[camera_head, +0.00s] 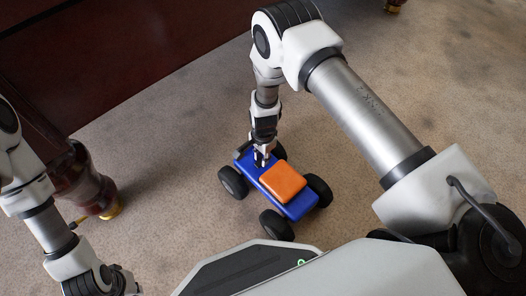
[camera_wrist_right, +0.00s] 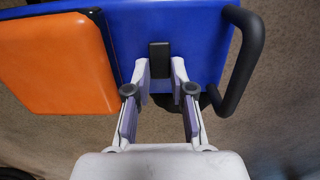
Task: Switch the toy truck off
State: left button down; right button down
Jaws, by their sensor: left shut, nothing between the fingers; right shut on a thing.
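The toy truck has a blue body (camera_head: 293,207), an orange block on top (camera_head: 282,182) and black wheels. It stands upright on the carpet. My right gripper (camera_head: 262,157) points down at the end of the blue deck away from the orange block. In the right wrist view, a small black switch (camera_wrist_right: 159,55) sits on the blue deck (camera_wrist_right: 195,35), beside the orange block (camera_wrist_right: 55,62). My right gripper (camera_wrist_right: 161,75) is shut on this switch, one fingertip on each side. My left gripper (camera_head: 120,281) is shut and empty at the lower left, its fingertips hard to see.
A black bar handle (camera_wrist_right: 240,65) curves out from the truck's end, close to the right fingers. A dark red wooden piece of furniture (camera_head: 100,60) with a turned leg (camera_head: 85,185) stands at the left. Carpet (camera_head: 165,215) around the truck is clear.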

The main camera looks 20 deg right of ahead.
dwell(0.3)
jog(key=c, duration=1)
grip_release()
jog(key=shift+r, duration=0.1)
notch_tip(320, 180, up, 12)
jog(key=shift+d+f, duration=0.1)
jog(key=shift+f, duration=0.1)
